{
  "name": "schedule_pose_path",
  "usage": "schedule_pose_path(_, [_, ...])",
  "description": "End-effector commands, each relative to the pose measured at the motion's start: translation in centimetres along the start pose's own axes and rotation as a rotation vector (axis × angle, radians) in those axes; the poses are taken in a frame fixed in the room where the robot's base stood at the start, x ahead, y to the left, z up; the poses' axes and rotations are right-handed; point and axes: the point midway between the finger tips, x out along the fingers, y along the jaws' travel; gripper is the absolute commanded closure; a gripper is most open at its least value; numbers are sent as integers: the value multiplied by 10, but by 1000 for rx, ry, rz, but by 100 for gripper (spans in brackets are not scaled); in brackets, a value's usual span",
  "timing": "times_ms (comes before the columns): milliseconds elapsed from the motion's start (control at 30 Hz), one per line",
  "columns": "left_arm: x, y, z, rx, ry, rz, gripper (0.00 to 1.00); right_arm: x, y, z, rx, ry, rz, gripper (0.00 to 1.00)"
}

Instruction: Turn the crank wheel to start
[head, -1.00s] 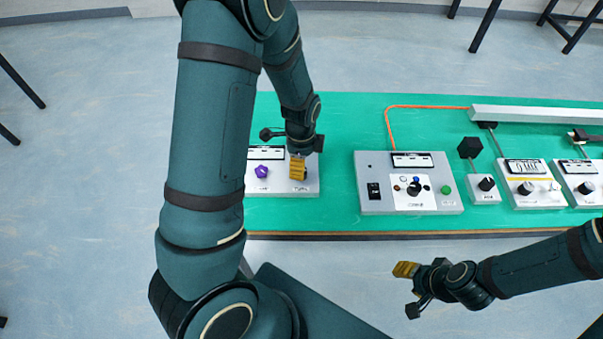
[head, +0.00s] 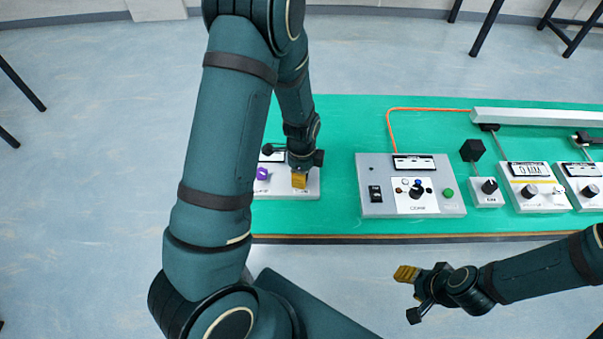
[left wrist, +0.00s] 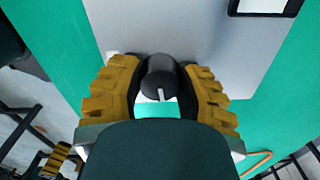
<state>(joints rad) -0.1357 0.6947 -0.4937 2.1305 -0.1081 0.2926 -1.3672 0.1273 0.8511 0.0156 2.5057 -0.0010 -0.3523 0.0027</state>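No wheel with a crank handle is plain in either view. A grey control box (head: 285,193) at the left of the green table carries a purple knob (head: 262,174), partly beside my arm. My left gripper (head: 299,181) points down over the right part of this box. In the left wrist view, a black round knob (left wrist: 159,77) with a white mark stands between the yellow fingertips of my left gripper (left wrist: 160,85). Little gap shows on either side; contact is unclear. My right gripper (head: 405,273) hangs in front of the table, away from the boxes; its finger gap is hidden.
A larger grey box (head: 374,209) with a black switch, dials and a green button stands to the right. Further right are a small knob box (head: 487,201), a display box (head: 541,206) and a white conveyor (head: 540,117). An orange cable (head: 430,108) crosses the green table (head: 340,120).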

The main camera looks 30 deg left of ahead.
Motion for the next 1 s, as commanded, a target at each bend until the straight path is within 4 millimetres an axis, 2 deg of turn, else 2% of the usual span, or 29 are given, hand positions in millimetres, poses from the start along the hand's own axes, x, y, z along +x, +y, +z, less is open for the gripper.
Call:
schedule_pose_path(267, [0, 0, 0, -32, 0, 0, 100, -1, 0, 0, 0, 0, 0, 53])
schedule_pose_path(467, [-1, 0, 0, -132, 0, 0, 100, -3, -1, 0, 0, -1, 0, 53])
schedule_pose_path(1000, [-1, 0, 0, -622, -1, 0, 100, -13, -5, 1, 1, -6, 0, 53])
